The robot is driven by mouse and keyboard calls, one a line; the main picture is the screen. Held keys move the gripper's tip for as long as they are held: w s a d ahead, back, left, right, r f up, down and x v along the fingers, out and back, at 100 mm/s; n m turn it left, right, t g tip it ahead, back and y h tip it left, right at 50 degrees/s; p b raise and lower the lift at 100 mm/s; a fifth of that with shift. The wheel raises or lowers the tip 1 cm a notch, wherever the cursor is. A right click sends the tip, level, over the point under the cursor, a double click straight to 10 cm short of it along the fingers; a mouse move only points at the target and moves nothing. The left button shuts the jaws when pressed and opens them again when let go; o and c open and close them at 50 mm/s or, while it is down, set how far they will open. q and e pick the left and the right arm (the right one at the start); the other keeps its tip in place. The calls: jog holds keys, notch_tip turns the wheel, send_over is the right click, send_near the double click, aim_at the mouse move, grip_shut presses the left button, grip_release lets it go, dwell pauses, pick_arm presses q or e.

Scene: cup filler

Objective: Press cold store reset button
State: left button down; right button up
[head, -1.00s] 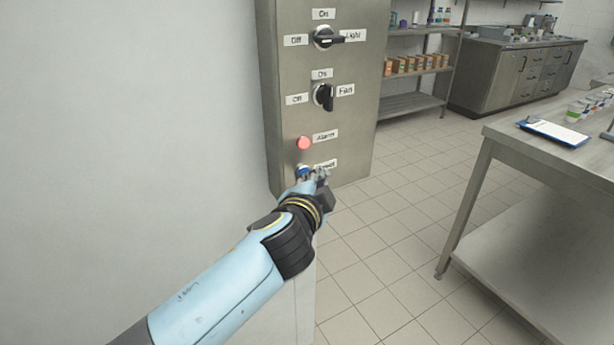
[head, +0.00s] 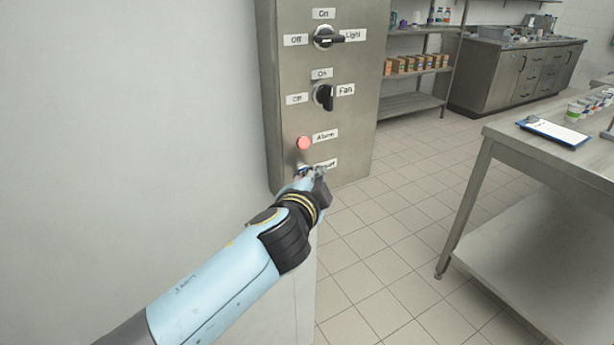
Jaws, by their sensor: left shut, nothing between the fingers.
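The metal control panel (head: 350,130) stands upright on the left wall. It carries the Light switch (head: 324,38), the Fan switch (head: 323,97) and a lit red Alarm lamp (head: 304,143). Below the lamp is the Reset label (head: 328,163), partly covered. The blue reset button (head: 303,169) shows only as a sliver behind my gripper. My left gripper (head: 313,176) is shut and empty, with its fingertips right at the button. I cannot tell whether they touch it. My right gripper is not in view.
A steel table (head: 500,131) with a clipboard (head: 553,131) and several cups stands at the right. Shelves (head: 412,103) with boxes and a steel cabinet (head: 515,75) stand at the back. The tiled floor between is clear.

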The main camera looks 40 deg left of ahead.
pick_arm(q)
jog(key=shift+w+a, duration=0.1)
jog(key=shift+a, duration=0.15)
dwell(0.7)
jog(key=shift+d, duration=0.1)
jog(key=shift+s+d, duration=0.3)
jog(key=shift+d, duration=0.3)
